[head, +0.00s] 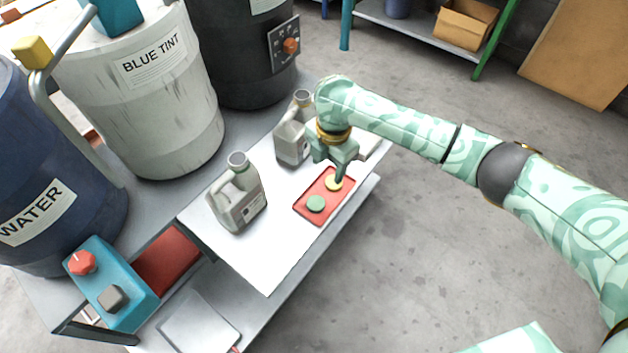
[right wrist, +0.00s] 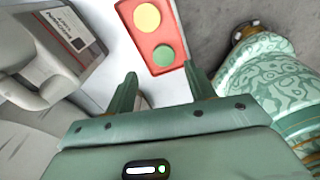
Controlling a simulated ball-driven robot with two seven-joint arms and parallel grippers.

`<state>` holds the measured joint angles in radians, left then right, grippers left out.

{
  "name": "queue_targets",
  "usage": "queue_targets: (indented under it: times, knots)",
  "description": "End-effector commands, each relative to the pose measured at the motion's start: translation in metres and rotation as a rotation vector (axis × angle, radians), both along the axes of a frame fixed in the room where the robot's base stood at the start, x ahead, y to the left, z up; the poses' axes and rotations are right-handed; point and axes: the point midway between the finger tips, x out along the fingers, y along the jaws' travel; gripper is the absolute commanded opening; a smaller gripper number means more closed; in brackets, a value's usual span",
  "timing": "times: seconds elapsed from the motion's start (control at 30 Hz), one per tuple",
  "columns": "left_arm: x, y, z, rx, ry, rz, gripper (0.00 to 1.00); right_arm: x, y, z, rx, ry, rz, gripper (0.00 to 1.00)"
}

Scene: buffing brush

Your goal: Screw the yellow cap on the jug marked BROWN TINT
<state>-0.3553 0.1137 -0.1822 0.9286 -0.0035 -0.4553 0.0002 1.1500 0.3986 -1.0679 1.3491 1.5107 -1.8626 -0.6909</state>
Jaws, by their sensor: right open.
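The yellow cap (head: 334,184) and a green cap (head: 316,204) lie on a red tray (head: 301,207) on the white table top. My right gripper (head: 339,172) points down above the yellow end of the tray in the head view. In the right wrist view, its open, empty fingers (right wrist: 160,70) are apart, with the green cap (right wrist: 163,55) and the yellow cap (right wrist: 147,17) ahead. Two grey jugs, a near one (head: 238,200) and a far one (head: 291,140), stand left of the tray. My left gripper is out of view.
Large drums stand behind and left: WATER (head: 60,150), BLUE TINT (head: 165,110) and a black one (head: 235,60). A teal box with a red knob (head: 110,282) sits at the lower left. Open floor (head: 420,240) lies right of the table.

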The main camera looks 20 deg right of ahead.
Motion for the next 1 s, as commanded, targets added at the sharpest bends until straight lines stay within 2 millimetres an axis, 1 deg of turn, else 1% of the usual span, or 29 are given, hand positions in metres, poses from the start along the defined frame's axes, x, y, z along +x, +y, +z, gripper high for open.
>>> queue_targets:
  times: [0.03,0.1,0.2,0.3,0.57,0.67,0.73,0.93,0.97,1.0]
  knots:
    - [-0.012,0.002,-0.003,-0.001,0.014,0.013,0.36,0.013,-0.011,0.012,-0.018,-0.001,0.004,0.54]
    - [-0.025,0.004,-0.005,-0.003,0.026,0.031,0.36,0.024,-0.021,0.025,-0.031,0.008,0.011,0.54]
    - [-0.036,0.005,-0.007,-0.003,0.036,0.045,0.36,0.033,-0.030,0.037,-0.039,0.015,0.015,0.54]
    - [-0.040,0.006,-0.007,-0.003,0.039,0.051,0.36,0.036,-0.033,0.041,-0.042,0.017,0.017,0.54]
    - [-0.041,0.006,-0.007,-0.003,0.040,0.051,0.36,0.036,-0.033,0.041,-0.041,0.018,0.016,0.54]
    - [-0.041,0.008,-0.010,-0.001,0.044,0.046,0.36,0.036,-0.033,0.034,-0.040,0.019,0.016,0.54]
    - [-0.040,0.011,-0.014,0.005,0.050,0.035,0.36,0.036,-0.033,0.022,-0.040,0.022,0.016,0.54]
    - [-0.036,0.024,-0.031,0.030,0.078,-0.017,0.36,0.035,-0.033,-0.027,-0.040,0.027,0.016,0.54]
    - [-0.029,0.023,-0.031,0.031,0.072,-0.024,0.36,0.035,-0.032,-0.028,-0.039,0.025,0.015,0.54]
    - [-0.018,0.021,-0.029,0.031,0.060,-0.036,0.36,0.036,-0.032,-0.029,-0.039,0.023,0.015,0.54]
